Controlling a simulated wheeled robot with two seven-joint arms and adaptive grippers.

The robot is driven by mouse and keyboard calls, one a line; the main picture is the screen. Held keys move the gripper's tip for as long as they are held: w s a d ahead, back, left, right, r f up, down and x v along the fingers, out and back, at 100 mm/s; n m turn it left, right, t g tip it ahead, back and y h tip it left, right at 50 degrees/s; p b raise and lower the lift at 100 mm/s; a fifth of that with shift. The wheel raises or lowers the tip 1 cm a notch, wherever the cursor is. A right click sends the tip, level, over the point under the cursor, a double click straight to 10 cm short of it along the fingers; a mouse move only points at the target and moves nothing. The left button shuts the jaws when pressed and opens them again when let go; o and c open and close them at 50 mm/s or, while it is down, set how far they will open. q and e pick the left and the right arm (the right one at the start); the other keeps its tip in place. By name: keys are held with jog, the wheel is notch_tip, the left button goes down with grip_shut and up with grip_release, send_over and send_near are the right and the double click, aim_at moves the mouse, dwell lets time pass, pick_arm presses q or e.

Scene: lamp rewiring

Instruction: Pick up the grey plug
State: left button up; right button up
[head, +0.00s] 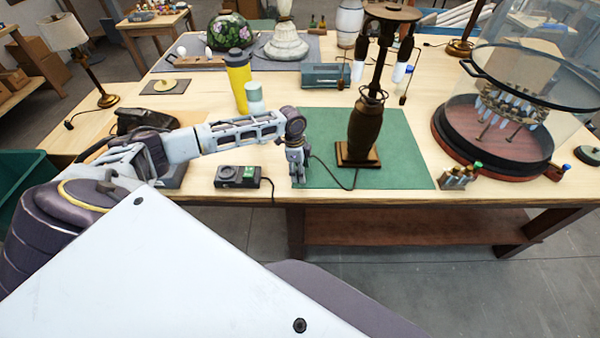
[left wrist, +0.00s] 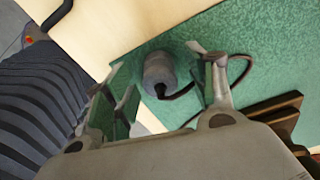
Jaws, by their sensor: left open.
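The grey plug (left wrist: 160,70) lies on the green mat (left wrist: 235,45) near the mat's edge, with a dark cord running from it. In the left wrist view my left gripper (left wrist: 165,95) is open, with one finger on each side of the plug and apart from it. In the head view my left gripper (head: 298,170) points down at the mat's left edge and hides the plug. The dark lamp (head: 366,130) stands upright on the green mat (head: 415,150), and a cord (head: 335,175) runs from its base toward my left gripper. My right gripper is not in view.
A small black box (head: 238,177) with a green patch sits left of my gripper near the table's front edge. A yellow bottle (head: 238,80) and a pale jar (head: 254,98) stand behind my forearm. A large glass dome (head: 520,95) stands at the right.

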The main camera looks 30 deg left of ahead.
pick_arm(q)
jog(key=c, duration=1.1)
jog(key=shift+r, duration=0.15)
jog(key=shift+r, duration=0.55)
notch_tip(320, 180, up, 8)
jog(key=shift+f+b, duration=0.15)
jog(key=shift+b, duration=0.4)
jog(key=shift+r, duration=0.5)
jog(key=shift+s, duration=0.1)
